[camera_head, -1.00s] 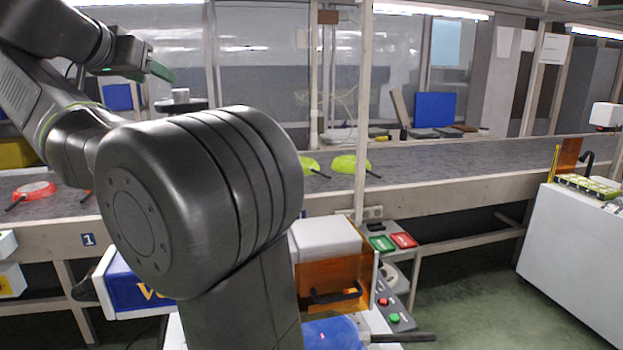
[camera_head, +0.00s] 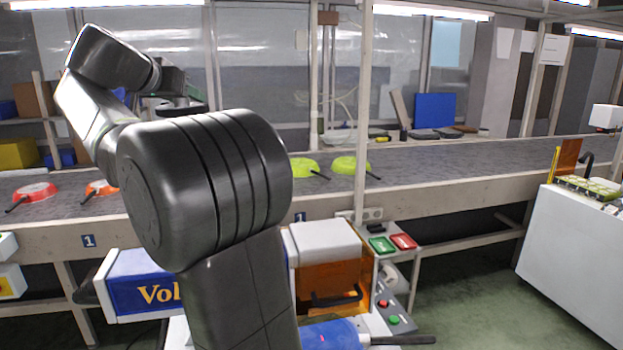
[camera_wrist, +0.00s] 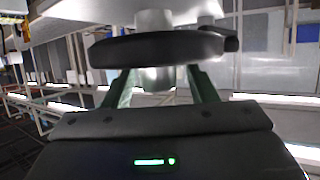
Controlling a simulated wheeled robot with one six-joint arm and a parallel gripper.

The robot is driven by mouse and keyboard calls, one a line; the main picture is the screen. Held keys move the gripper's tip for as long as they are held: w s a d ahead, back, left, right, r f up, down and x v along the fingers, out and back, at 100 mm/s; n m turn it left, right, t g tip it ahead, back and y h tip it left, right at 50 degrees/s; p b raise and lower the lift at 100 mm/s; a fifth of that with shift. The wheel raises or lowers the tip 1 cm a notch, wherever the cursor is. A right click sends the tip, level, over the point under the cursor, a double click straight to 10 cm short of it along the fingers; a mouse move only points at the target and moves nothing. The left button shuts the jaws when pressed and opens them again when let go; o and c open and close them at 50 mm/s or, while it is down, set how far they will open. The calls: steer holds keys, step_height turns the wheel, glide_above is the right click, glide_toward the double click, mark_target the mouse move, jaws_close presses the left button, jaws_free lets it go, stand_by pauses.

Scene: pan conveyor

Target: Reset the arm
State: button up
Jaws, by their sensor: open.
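My gripper (camera_wrist: 161,85) is open, with its two green fingers spread in the wrist view. A dark disc with a silver cylinder (camera_wrist: 158,48) shows beyond the fingers, and part of the cylinder appears between them. I cannot tell whether they touch. In the head view my gripper (camera_head: 172,82) is at the upper left, partly hidden by my arm, in line with the dark disc (camera_head: 182,108). No pan is in my gripper.
On the grey conveyor (camera_head: 450,158) lie a red pan (camera_head: 36,190), an orange pan (camera_head: 101,188) and two lime green pans (camera_head: 302,168) (camera_head: 346,164). A frame post (camera_head: 362,110) stands before the conveyor. A white cabinet (camera_head: 575,245) stands at right.

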steer(key=shift+s+r+n+y, duration=0.1)
steer(key=shift+n+y, duration=0.3)
steer(key=shift+y, duration=0.1)
steer(key=shift+s+d+r+n+y+p, duration=0.15)
steer(key=shift+n+y+p, duration=0.15)
steer(key=shift+n+y, duration=0.45)
steer(key=shift+n+y+p, duration=0.45)
steer(key=shift+n+y, duration=0.1)
steer(key=shift+y, duration=0.2)
steer(key=shift+r+n+y+p, duration=0.15)
steer(key=shift+n+y+p, duration=0.55)
steer(key=shift+y+p, duration=0.1)
steer(key=n+g+y+p, duration=0.1)
steer(key=n+y+p, duration=0.2)
steer(key=shift+p, duration=0.35)
steer(key=shift+f+n+y, duration=0.2)
steer(key=shift+n+y, duration=0.1)
steer(key=shift+y, duration=0.2)
steer(key=shift+n+g+y+p, duration=0.45)
steer(key=shift+n+g+y, duration=0.95)
steer(key=shift+n+y, duration=0.15)
steer(key=shift+f+n, duration=0.1)
steer(key=shift+n, duration=0.15)
steer(key=shift+n+g+y, duration=0.65)
steer(key=shift+n+g, duration=0.05)
steer(key=shift+g, duration=0.1)
